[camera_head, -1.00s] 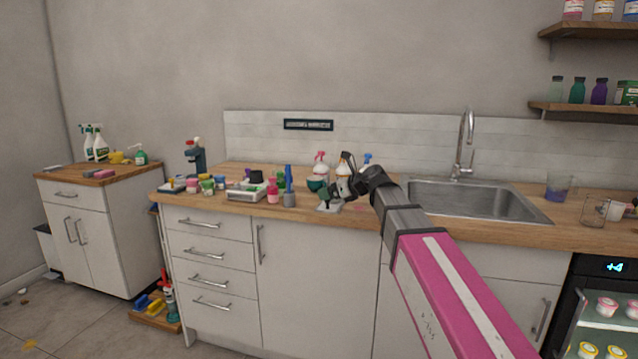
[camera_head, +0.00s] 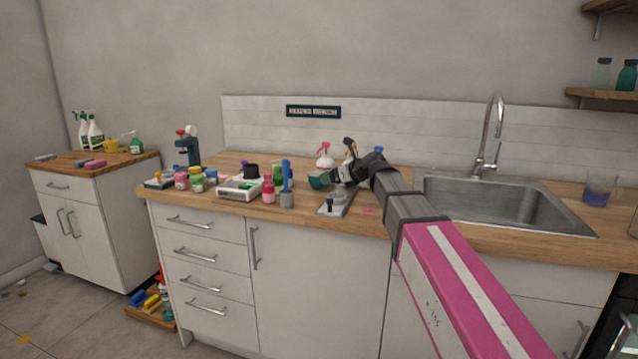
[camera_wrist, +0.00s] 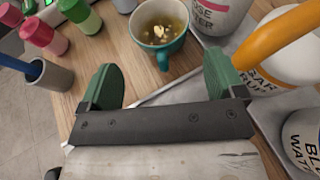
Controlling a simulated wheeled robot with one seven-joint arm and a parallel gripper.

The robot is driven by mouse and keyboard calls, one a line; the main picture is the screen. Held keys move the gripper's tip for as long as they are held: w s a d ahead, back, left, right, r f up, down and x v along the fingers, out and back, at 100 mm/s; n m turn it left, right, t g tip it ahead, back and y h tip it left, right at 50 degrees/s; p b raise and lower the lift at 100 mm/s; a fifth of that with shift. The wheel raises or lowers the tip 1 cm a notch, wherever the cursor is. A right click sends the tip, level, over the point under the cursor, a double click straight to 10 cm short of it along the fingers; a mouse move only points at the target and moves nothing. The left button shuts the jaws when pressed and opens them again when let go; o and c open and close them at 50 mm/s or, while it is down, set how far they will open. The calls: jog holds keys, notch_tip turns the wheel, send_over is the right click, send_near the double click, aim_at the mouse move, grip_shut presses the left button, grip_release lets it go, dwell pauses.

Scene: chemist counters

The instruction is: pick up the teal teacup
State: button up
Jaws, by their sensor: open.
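The teal teacup (camera_wrist: 176,46) shows in the wrist view at top centre, upright, with brownish liquid and pale bits inside. Its handle points towards my gripper. My gripper (camera_wrist: 164,68) is open and empty, with one green finger on each side of the view. The cup lies just ahead, roughly in line with the gap, and its handle is near the level of the fingertips. In the head view the teacup (camera_head: 318,181) is on the counter, left of my gripper (camera_head: 340,176), which partly hides that area.
A rose water bottle (camera_wrist: 222,14) stands close right of the cup, beside a grey tray (camera_wrist: 262,108) with another labelled bottle and an orange curved part. Coloured jars and a grey cup (camera_wrist: 50,78) are at left. The sink (camera_head: 500,205) is right of my arm.

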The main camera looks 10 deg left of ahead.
aim_at(322, 186)
jog(key=x, duration=0.6)
jog(key=shift+w+a+f, duration=0.1)
jog(key=shift+w+f, duration=0.05)
jog(key=shift+f, duration=0.15)
jog(key=c, duration=0.9)
jog(key=shift+o, duration=0.2)
jog(key=shift+r, duration=0.1)
